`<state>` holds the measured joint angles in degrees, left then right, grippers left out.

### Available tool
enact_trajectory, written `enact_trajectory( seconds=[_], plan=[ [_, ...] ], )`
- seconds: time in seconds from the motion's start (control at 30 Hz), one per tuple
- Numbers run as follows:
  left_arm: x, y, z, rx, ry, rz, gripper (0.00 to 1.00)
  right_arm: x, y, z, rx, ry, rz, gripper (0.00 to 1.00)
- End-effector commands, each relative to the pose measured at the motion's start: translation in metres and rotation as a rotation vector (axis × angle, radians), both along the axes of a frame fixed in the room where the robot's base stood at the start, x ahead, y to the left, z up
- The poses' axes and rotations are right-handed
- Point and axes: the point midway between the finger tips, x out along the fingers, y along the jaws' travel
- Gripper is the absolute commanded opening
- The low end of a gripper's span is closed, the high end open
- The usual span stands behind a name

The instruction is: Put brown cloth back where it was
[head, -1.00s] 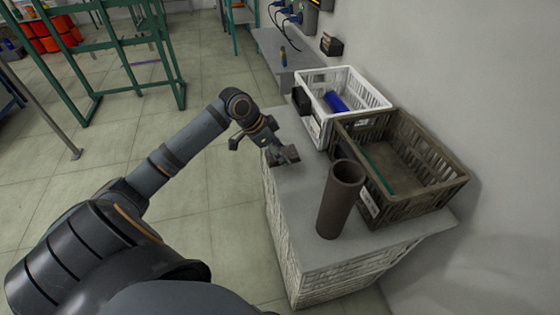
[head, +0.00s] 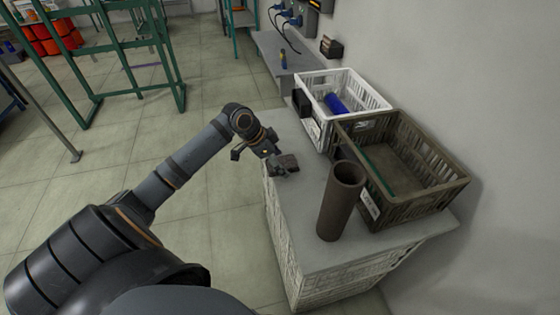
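A small dark brown piece (head: 288,161), which looks like the folded brown cloth, lies on the grey top of the white-sided stand (head: 305,195), near its left edge. My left gripper (head: 257,163) is at that edge with its fingers spread apart. Its right finger is beside the brown piece and overlaps it in the picture; I cannot tell whether they touch. Nothing shows between the fingers. My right gripper is out of view.
A brown tube (head: 340,205) stands upright on the stand's near part. Behind it are a dark brown crate (head: 440,195) and a white crate (head: 378,98) with a blue item (head: 336,103) in it. The wall is close on the right; open floor lies left.

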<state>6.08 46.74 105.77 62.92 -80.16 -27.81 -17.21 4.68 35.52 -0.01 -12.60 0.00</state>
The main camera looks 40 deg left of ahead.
Motion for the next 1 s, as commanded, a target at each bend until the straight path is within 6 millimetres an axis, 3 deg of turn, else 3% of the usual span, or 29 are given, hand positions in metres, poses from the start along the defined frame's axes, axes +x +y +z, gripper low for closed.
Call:
enact_trajectory(
  seconds=[0.33, 0.77, 1.0],
  plan=[
    [-0.001, 0.002, 0.007, 0.003, 0.000, -0.001, 0.82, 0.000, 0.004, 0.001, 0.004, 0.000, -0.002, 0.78],
    [-0.028, 0.025, 0.068, 0.012, 0.004, -0.002, 0.82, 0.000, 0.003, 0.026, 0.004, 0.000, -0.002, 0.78],
    [-0.039, 0.033, 0.100, 0.005, 0.007, 0.000, 0.82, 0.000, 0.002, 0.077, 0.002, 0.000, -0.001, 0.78]
  ],
)
